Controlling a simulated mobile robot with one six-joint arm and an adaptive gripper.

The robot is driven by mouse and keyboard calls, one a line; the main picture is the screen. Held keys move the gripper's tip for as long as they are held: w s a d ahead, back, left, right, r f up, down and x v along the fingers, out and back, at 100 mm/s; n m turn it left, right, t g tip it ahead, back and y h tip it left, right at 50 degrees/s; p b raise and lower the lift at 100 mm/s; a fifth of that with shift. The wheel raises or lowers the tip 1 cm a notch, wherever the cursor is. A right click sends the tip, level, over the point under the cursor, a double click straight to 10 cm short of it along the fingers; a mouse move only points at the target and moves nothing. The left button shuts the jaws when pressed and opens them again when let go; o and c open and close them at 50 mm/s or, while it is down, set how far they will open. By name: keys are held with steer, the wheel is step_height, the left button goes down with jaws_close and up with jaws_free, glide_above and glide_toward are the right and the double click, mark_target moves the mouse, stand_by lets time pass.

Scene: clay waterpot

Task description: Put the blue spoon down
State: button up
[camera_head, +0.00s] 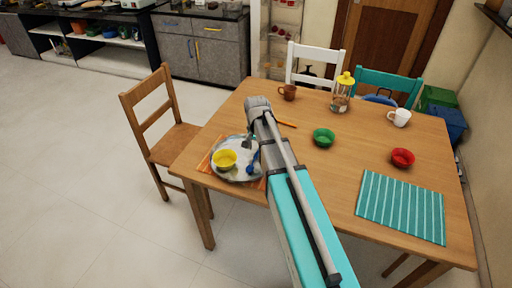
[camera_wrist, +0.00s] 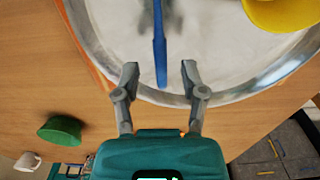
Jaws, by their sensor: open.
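The blue spoon (camera_wrist: 160,50) lies on the silver plate (camera_wrist: 110,30), its handle crossing toward the rim in the wrist view. In the head view the spoon (camera_head: 252,161) is at the plate's right side, partly hidden by my arm. My gripper (camera_wrist: 160,70) is open, with one finger on each side of the spoon's handle and a visible gap to each. A yellow bowl (camera_head: 225,159) sits on the plate (camera_head: 232,176) in the head view; part of this bowl (camera_wrist: 285,12) also shows at the wrist view's upper right.
A green bowl (camera_head: 323,137), a red bowl (camera_head: 402,157), a brown mug (camera_head: 288,92), a white mug (camera_head: 399,117) and a yellow-lidded jar (camera_head: 342,95) stand on the wooden table (camera_head: 330,185). A striped teal mat (camera_head: 400,208) lies at right. Chairs surround the table.

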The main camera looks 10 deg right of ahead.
mark_target(256, 155)
step_height(256, 155, up, 9)
steer(key=p, duration=0.8)
steer(key=shift+f, duration=0.1)
steer(key=shift+s, duration=0.1)
stand_by(0.5)
steer(key=s+a+n, duration=0.2)
steer(key=s+n, duration=0.5)
steer(key=s, duration=0.9)
steer(key=shift+s+a, duration=0.15)
steer(key=shift+s, duration=0.05)
